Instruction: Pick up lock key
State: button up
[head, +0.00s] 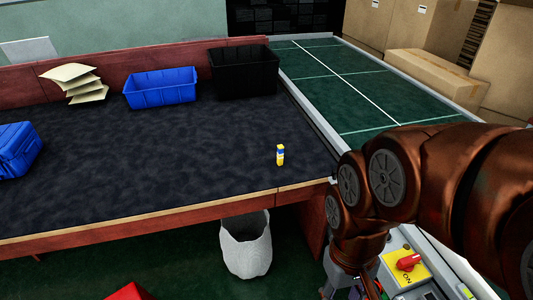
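I cannot make out a separate lock key for certain. A red rotary handle (408,262) sits on a yellow plate (400,273) marked ON, on a light grey box at the lower right. My copper arm comes in from the right and bends down just left of that box. My gripper (350,288) is at the bottom of the head view, left of the red handle and apart from it. Its fingertips are cut off by the frame edge, so its opening and anything in it are hidden.
A small yellow and blue item (280,155) stands on the dark tabletop (190,150). Blue bin (160,90), black bin (244,75) and stacked packets (73,80) line its back.

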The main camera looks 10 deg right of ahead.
aim_at(281, 148)
jog(key=u, duration=0.7)
jog(key=i, duration=0.85)
jog(key=u, duration=0.1)
